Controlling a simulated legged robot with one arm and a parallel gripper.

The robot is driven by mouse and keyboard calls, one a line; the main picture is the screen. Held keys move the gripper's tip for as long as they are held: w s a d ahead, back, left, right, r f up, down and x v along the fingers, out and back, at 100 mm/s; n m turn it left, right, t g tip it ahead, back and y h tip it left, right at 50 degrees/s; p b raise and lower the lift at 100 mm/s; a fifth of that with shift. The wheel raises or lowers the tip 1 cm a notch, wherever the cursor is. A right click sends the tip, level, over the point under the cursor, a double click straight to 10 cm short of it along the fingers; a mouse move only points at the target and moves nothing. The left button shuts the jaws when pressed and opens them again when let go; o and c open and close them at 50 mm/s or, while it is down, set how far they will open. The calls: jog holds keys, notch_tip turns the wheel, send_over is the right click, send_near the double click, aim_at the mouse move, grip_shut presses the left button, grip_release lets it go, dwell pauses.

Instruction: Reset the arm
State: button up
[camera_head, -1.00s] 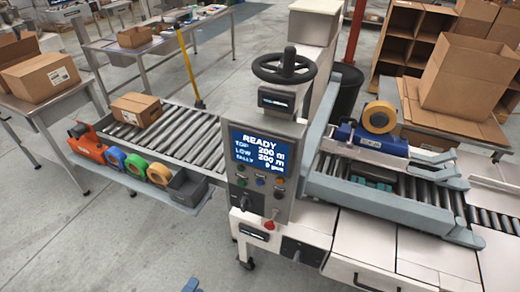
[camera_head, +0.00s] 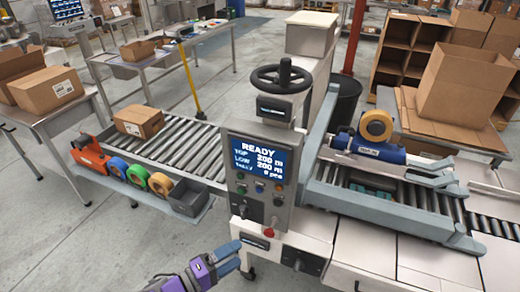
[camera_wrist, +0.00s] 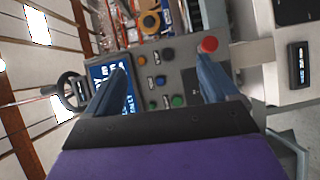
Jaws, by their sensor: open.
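My gripper (camera_head: 228,258), purple with blue-grey fingers, shows at the bottom of the head view, left of the machine's front and below its control panel (camera_head: 256,190). In the wrist view my gripper (camera_wrist: 165,85) has its two fingers spread apart with nothing between them. Behind the fingers are the panel's coloured buttons, the lit screen (camera_wrist: 112,75) and the red button (camera_wrist: 208,45). In the head view the screen (camera_head: 257,160) reads READY.
A roller conveyor (camera_head: 185,152) carries a cardboard box (camera_head: 138,121). Below it, a shelf holds coloured tape rolls (camera_head: 137,175) and a grey bin (camera_head: 187,198). A handwheel (camera_head: 282,78) tops the panel. A tape head (camera_head: 368,147) sits at right. Floor (camera_head: 60,245) at lower left is clear.

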jog(key=s+d+r+m+g+y, duration=0.15)
jog(key=d+r+m+g, duration=0.35)
jog(key=d, duration=0.5)
jog(key=s+d+r+m+g+y, duration=0.1)
jog(key=s+d+r+m+g, duration=0.1)
jog(key=d+r+g, duration=0.7)
jog(key=s+d+f+m+y, duration=0.1)
jog(key=s+d+f+y, duration=0.1)
jog(key=s+d+y, duration=0.6)
jog(key=s+a+r+n+t+y, duration=0.1)
jog(key=s+a+y, duration=0.2)
jog(key=s+a, duration=0.2)
jog(key=s, duration=0.3)
jog(key=shift+s+r+t, duration=0.2)
jog(key=shift+r+t, duration=0.05)
jog(key=shift+t, duration=0.15)
